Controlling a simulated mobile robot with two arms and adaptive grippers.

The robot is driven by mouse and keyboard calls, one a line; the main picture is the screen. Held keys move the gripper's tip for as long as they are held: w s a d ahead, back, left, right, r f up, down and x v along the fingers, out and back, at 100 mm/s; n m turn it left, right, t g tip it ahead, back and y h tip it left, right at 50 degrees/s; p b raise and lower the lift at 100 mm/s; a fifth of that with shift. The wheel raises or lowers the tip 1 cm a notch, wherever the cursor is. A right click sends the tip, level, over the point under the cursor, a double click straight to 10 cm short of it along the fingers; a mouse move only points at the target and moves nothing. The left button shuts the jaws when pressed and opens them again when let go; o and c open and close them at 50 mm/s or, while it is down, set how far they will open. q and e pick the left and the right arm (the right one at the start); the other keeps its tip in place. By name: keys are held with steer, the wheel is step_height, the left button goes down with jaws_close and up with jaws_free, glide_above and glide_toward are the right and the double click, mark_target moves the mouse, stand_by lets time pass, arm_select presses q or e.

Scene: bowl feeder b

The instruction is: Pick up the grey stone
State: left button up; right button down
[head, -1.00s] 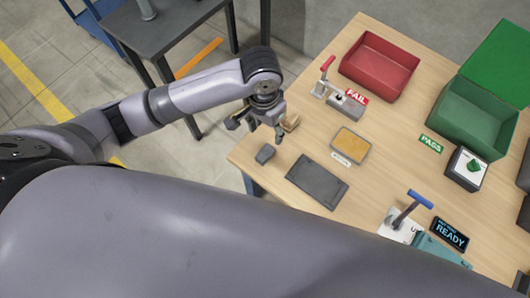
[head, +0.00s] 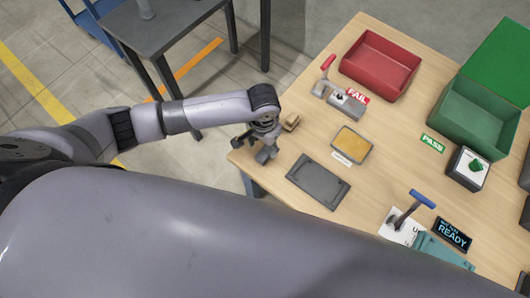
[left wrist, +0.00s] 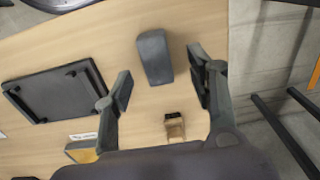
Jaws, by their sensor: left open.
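The grey stone (left wrist: 154,57) is a small dark grey block with rounded edges, lying on the wooden table (head: 385,140). In the left wrist view it lies just beyond the gap between my fingertips, closer to the right finger. My left gripper (head: 254,147) is open and empty above the table's near left corner. It also shows in the left wrist view (left wrist: 160,76), with its fingers spread. In the head view the gripper covers the stone's place, and I cannot make the stone out. My right gripper is not in view.
A small wooden block (head: 291,122) is close beside the gripper. A dark grey tray (head: 318,181) and an orange-topped pad (head: 352,143) lie to the right. A red bin (head: 380,66) and a green bin (head: 474,118) stand farther back. The table edge is near the gripper.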

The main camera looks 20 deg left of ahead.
mark_target(265, 152)
arm_select(q)
steer(key=f, duration=0.4)
steer(key=shift+d+f, duration=0.25)
steer(key=shift+f, duration=0.15)
steer(key=shift+c, duration=0.4)
jaws_close()
